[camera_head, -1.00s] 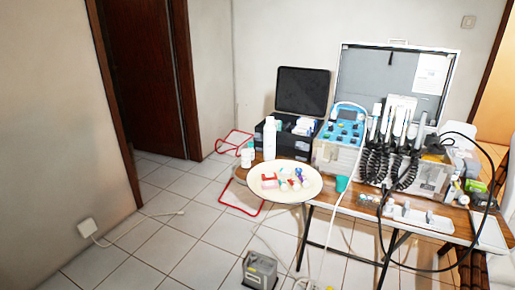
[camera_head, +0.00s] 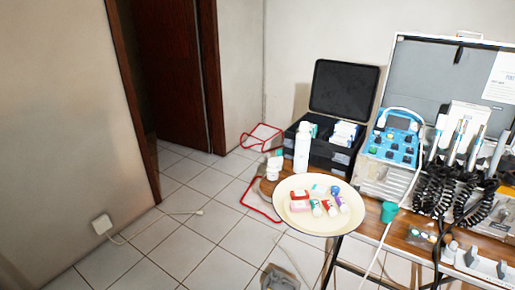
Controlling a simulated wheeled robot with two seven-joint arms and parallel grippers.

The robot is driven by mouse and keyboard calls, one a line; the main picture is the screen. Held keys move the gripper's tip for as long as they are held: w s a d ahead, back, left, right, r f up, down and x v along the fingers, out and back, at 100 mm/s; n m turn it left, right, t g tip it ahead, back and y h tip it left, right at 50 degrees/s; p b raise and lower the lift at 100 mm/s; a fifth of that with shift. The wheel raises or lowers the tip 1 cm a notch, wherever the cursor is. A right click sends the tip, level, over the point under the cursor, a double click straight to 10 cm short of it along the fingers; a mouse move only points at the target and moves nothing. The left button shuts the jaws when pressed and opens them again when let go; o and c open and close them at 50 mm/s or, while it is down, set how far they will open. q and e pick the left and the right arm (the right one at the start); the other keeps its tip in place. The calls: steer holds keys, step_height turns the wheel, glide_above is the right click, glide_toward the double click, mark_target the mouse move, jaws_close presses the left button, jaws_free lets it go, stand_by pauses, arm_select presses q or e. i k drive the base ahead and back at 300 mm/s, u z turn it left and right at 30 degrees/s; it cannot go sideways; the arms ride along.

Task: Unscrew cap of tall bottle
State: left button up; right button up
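A tall white bottle (camera_head: 302,148) stands upright at the left end of the wooden table (camera_head: 398,240), behind a round cream tray and in front of a black case. Its top looks white; the cap cannot be made out separately at this size. A shorter white bottle or jar (camera_head: 274,167) with a greenish top stands just left of it. Neither of my grippers is in view.
The round cream tray (camera_head: 289,220) holds several small coloured items. An open black case (camera_head: 340,150) stands behind the bottle. A blue-fronted device (camera_head: 392,145), a green cup (camera_head: 389,211) and corded dental handpieces are to the right. Tiled floor is free at the left.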

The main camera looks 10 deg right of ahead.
mark_target(303, 138)
steer(key=u, duration=0.1)
steer(key=i, duration=0.9)
steer(key=z, duration=0.3)
